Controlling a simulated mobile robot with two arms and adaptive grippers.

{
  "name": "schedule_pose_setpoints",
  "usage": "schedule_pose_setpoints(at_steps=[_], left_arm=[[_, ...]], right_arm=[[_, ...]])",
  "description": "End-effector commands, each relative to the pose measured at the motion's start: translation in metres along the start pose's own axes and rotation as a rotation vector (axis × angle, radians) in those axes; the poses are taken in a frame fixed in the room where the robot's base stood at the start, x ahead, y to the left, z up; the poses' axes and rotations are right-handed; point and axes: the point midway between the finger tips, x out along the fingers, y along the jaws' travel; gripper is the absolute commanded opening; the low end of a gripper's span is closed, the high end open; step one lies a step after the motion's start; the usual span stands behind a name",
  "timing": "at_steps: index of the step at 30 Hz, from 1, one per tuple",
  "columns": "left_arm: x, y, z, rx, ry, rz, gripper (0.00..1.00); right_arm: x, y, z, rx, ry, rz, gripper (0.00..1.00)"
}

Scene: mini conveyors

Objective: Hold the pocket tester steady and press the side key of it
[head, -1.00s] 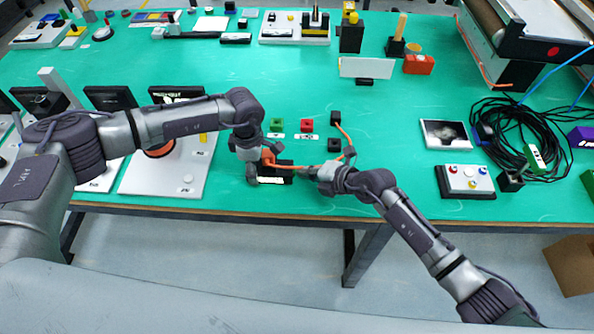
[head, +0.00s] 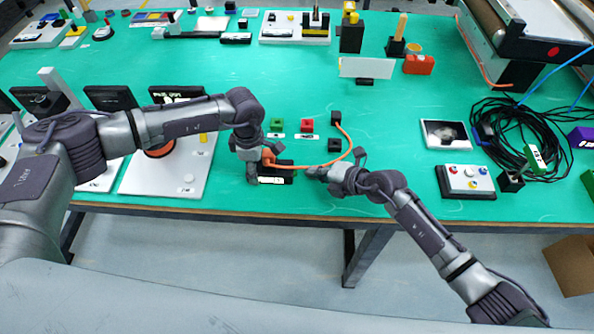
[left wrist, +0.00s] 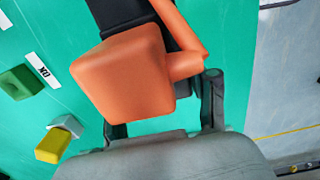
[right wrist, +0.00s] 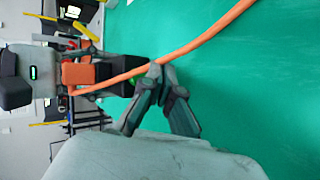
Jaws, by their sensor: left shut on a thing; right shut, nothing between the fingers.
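The pocket tester (head: 285,172) is a small dark body near the table's front edge, mostly hidden by my left gripper (head: 261,167). An orange block with an orange cable sits on it, and this block (left wrist: 125,75) fills the middle of the left wrist view. My left gripper is shut on the tester. My right gripper (head: 313,172) is shut and empty, just right of the tester and apart from it. In the right wrist view my right gripper's fingertips (right wrist: 155,75) lie close to the orange cable (right wrist: 205,38). I cannot make out the side key.
The orange cable arcs to a black block (head: 335,117). A green block (head: 277,125), a red block (head: 307,125) and another black block (head: 334,145) stand behind the grippers. A white panel (head: 190,160) is at left, a button box (head: 466,181) at right.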

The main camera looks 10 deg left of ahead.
Motion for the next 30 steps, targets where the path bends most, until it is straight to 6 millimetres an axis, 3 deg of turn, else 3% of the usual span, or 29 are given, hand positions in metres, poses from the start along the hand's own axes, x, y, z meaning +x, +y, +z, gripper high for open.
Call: schedule_pose_setpoints(at_steps=[13,30], left_arm=[[0.0,0.001,0.0,-0.001,0.0,0.001,0.13],[-0.001,0.001,0.0,-0.001,0.001,0.001,0.13]], right_arm=[[-0.029,-0.021,0.021,0.0,-0.001,-0.001,0.0],[-0.03,-0.022,0.022,0.0,-0.001,0.0,0.0]])
